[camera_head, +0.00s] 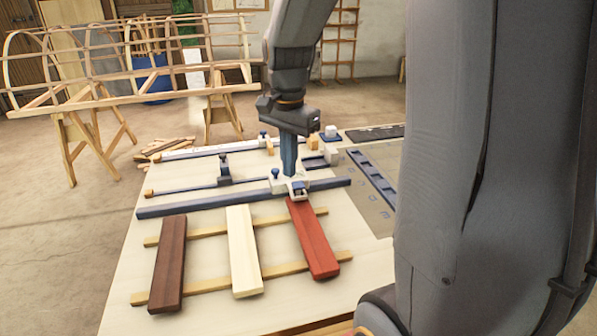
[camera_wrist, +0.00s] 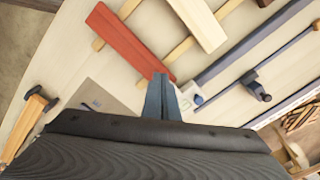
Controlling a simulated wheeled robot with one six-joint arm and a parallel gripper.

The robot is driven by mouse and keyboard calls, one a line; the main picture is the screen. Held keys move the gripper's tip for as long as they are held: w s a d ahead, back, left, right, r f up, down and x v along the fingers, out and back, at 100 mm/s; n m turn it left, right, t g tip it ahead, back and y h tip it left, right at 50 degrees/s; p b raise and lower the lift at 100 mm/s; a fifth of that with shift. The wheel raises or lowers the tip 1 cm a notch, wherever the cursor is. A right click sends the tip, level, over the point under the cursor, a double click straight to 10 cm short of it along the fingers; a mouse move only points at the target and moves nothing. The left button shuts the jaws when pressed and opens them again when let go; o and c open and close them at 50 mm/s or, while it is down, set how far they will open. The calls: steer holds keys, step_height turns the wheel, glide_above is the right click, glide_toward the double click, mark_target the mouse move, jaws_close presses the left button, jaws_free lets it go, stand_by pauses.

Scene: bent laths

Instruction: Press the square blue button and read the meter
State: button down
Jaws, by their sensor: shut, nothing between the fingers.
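My gripper (camera_head: 289,173) is shut and empty, pointing down with its blue-grey fingers together. Its tips are at a small white device (camera_head: 281,185) on the long blue rail; I cannot tell whether they touch it. The device has a round blue knob on its left and a small box with a grey-blue face (camera_head: 299,190) at its front right, possibly the meter; no reading is legible. The square blue button is not distinguishable and may be hidden by the fingertips. In the wrist view the fingertips (camera_wrist: 161,77) are beside the white device (camera_wrist: 189,91), which is partly covered.
Dark brown (camera_head: 169,265), cream (camera_head: 243,250) and red-brown (camera_head: 313,240) bars lie across two pale battens in front of the blue rail (camera_head: 210,205). Thinner rails with clamps lie behind. My arm fills the right.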

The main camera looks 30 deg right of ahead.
mark_target(299, 184)
steer(key=w+d+r+m, duration=0.5)
steer(key=r+m, duration=0.1)
steer(key=m, duration=0.1)
steer(key=shift+r+m+p, duration=0.3)
steer(key=shift+r+m, duration=0.05)
steer(key=shift+m, duration=0.05)
steer(key=shift+f, duration=0.1)
step_height(299, 184, down, 14)
steer(key=p, duration=0.4)
